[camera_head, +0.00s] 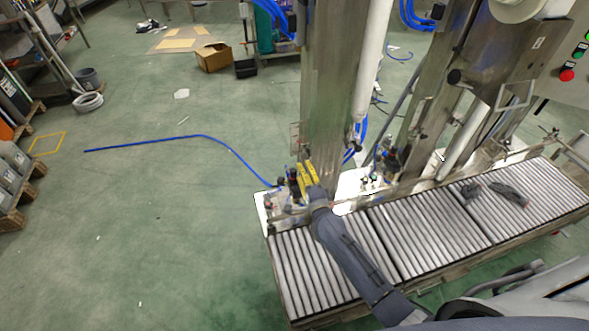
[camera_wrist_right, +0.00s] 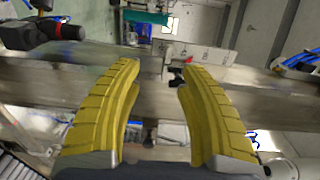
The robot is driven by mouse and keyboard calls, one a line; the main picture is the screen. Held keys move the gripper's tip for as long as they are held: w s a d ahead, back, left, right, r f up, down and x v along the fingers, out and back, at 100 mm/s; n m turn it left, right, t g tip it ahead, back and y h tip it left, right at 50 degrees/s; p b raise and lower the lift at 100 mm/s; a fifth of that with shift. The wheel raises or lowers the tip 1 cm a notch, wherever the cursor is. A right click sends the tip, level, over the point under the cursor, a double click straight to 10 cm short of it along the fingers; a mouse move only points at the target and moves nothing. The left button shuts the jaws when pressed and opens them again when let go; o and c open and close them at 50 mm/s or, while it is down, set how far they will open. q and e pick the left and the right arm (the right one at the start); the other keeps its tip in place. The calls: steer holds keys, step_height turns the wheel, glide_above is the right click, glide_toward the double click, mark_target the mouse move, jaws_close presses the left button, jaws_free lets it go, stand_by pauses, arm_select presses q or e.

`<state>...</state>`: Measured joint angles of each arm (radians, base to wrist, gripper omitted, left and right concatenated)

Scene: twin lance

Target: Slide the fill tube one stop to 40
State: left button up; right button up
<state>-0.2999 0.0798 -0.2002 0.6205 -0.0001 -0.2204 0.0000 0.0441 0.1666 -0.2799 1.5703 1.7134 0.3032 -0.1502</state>
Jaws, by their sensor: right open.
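A white upright tube (camera_head: 373,60) with a metal lower end hangs beside the steel column in the head view. A second white tube (camera_head: 464,142) slants further right; I cannot tell which is the fill tube. My right gripper (camera_head: 306,172) has yellow fingers and is open at the column's lower left side. In the right wrist view the open fingers (camera_wrist_right: 158,80) have a gap between them and hold nothing. A small dark knob (camera_wrist_right: 177,76) shows beside the right fingertip, near a pale marked plate (camera_wrist_right: 197,54). I cannot read a 40. My left gripper is not in view.
The steel column (camera_head: 330,80) stands close to my right gripper. A roller conveyor (camera_head: 430,235) runs below, with a dark object (camera_head: 509,193) on it. A blue hose (camera_head: 205,137) lies on the green floor. The floor at left is mostly free.

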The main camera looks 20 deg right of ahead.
mark_target(297, 154)
steer(key=shift+w+a+r, duration=0.1)
steer(key=shift+w+r, duration=0.15)
steer(key=shift+w, duration=0.75)
steer(key=shift+w+a+r, duration=0.1)
steer(key=shift+w+r, duration=0.1)
steer(key=shift+w, duration=0.75)
steer(key=shift+w+r, duration=0.25)
steer(key=shift+w, duration=0.75)
steer(key=shift+w+d+r, duration=0.1)
steer(key=shift+w+r, duration=0.05)
steer(key=shift+w, duration=1.3)
steer(key=shift+s+d, duration=0.1)
